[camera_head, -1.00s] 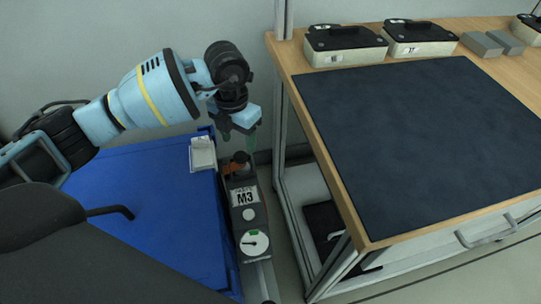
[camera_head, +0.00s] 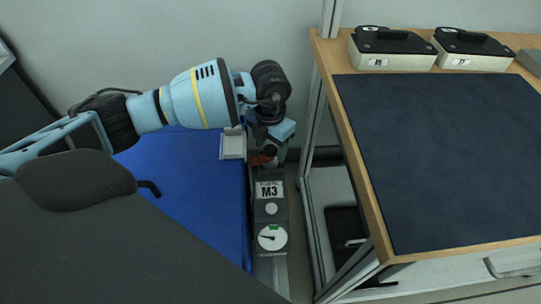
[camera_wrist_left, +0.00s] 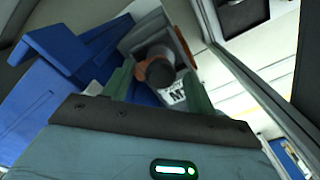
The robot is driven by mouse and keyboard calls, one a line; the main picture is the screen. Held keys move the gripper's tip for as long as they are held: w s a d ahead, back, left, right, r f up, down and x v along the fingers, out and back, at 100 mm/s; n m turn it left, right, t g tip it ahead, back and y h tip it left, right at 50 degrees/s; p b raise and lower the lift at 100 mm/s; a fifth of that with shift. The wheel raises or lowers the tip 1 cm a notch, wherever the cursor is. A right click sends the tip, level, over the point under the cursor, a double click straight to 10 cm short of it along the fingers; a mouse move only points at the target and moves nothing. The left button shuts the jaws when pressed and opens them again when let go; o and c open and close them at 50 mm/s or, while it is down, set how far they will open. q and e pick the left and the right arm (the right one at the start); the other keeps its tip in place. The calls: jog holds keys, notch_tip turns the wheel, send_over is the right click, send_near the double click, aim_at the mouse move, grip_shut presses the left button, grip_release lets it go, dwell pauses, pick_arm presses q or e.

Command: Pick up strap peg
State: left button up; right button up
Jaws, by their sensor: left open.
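What looks like the strap peg, a dark knob with an orange-brown part around it, stands behind the M3 label on a narrow grey unit (camera_head: 271,215). In the head view only a bit of orange (camera_head: 262,159) shows below my left gripper (camera_head: 273,150); the rest is hidden by the wrist. In the left wrist view the dark knob (camera_wrist_left: 160,70) lies between the two green fingers of my left gripper (camera_wrist_left: 154,76). The fingers are open, one on each side. I cannot tell whether they touch it. My right gripper is out of view.
A blue surface (camera_head: 190,190) lies left of the unit, with a small white box (camera_head: 233,145) at its edge. A wooden bench (camera_head: 372,205) with a dark mat (camera_head: 440,150) stands close on the right. Two black-lidded boxes sit at its back.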

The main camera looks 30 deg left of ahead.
aim_at(270, 148)
pick_arm(q)
jog(key=shift+f, duration=0.9)
grip_shut()
jog(key=shift+r, duration=0.15)
notch_tip(270, 148, up, 10)
jog(key=shift+f+p, duration=0.1)
jog(key=shift+p, duration=0.3)
